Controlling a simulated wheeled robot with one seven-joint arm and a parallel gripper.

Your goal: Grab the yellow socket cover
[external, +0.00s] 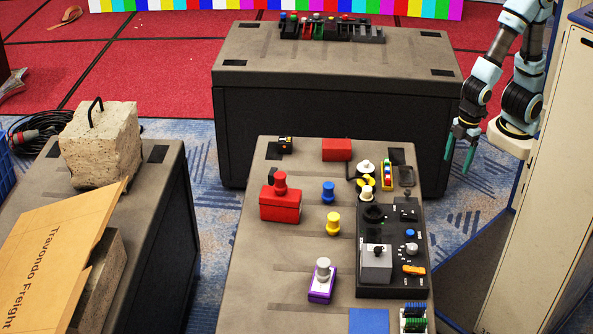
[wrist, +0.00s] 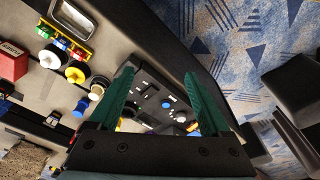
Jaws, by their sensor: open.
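A small yellow round piece with dark parts (external: 361,181) lies near the back right of the front case, between two white knobs. It looks like the socket cover and also shows in the wrist view (wrist: 76,74), left of my fingers. A separate yellow knob (external: 333,223) stands nearer the middle of the case. My gripper (external: 459,160) hangs in the air to the right of the case, fingers pointing down. In the wrist view my gripper (wrist: 158,76) has its two green fingers wide apart with nothing between them.
The front case (external: 262,240) also holds a black control panel (external: 382,282), a red box with a knob (external: 280,204), a blue knob (external: 328,192), a purple-based knob (external: 321,283) and a colourful strip (external: 387,174). A cabinet (external: 540,190) stands on the right. Carpet (external: 480,205) shows below my gripper.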

